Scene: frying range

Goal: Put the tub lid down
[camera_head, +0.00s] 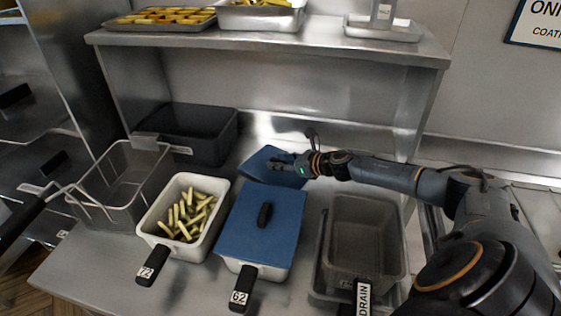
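A blue tub lid (257,163) is at the back of the steel counter, behind the tubs and right of the dark bin. My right gripper (279,164) reaches in from the right, with its fingers at the middle of this lid, where they look closed on its handle. The fingers hide the handle. I cannot tell whether the lid touches the counter. The open white tub 72 (148,221) holds pale cut fries. Beside it, tub 62 (252,264) is covered by another blue lid (284,209) with a dark handle. My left gripper is not in view.
A wire fry basket (104,215) stands at the left, near an empty dark bin (213,151). A grey drain container (364,235) is right of tub 62. A steel shelf (330,45) with trays overhangs the back. Little bare counter shows around the held lid.

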